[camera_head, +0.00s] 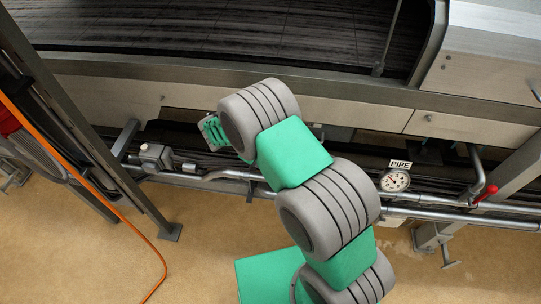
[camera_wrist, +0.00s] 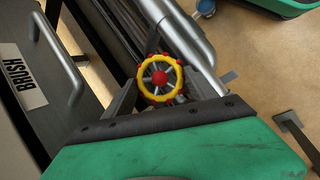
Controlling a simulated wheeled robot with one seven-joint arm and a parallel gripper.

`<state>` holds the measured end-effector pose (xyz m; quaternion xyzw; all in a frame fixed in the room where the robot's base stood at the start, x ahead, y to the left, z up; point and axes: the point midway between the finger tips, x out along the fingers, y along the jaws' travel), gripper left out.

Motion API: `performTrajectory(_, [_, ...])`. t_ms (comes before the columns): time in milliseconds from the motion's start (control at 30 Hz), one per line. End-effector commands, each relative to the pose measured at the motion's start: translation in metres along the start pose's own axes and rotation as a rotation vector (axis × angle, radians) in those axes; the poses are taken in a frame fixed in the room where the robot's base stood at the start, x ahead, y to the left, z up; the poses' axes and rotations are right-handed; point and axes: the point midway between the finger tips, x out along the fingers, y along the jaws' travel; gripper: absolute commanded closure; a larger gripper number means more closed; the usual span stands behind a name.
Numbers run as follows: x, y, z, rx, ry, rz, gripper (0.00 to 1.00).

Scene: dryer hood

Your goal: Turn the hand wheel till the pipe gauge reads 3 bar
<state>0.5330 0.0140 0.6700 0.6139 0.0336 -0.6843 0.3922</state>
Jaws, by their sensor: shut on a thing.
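The hand wheel (camera_wrist: 159,78) shows in the wrist view as a yellow ring with red knobs, a red hub and grey spokes. My gripper (camera_wrist: 163,86) has its two dark fingers on either side of the wheel and is shut on it. In the head view the wheel is hidden behind my arm, and the fingers cannot be made out. The pipe gauge (camera_head: 395,181) is a round white dial under a PIPE label (camera_head: 400,164), right of my arm. Its needle and numbers are too small to read for certain.
Steel pipes (camera_head: 435,214) run along the machine's lower side. A red-handled lever (camera_head: 487,193) stands right of the gauge. An orange cable (camera_head: 125,220) hangs at the left. Bare floor lies in front.

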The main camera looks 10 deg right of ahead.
Motion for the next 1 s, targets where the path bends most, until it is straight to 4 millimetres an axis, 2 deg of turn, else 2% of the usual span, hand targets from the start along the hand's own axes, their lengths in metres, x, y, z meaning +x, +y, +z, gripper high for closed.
performTrajectory(400, [-0.0001,-0.0018,0.0009,-0.165,-0.002,0.091,0.75])
performTrajectory(933, [0.0004,-0.0021,0.0005,-0.184,0.0,0.102,0.75])
performTrajectory(967, [0.0004,-0.0021,0.0005,-0.184,0.0,0.102,0.32])
performTrajectory(1000, [0.0004,-0.0021,0.0005,-0.184,0.0,0.101,0.29])
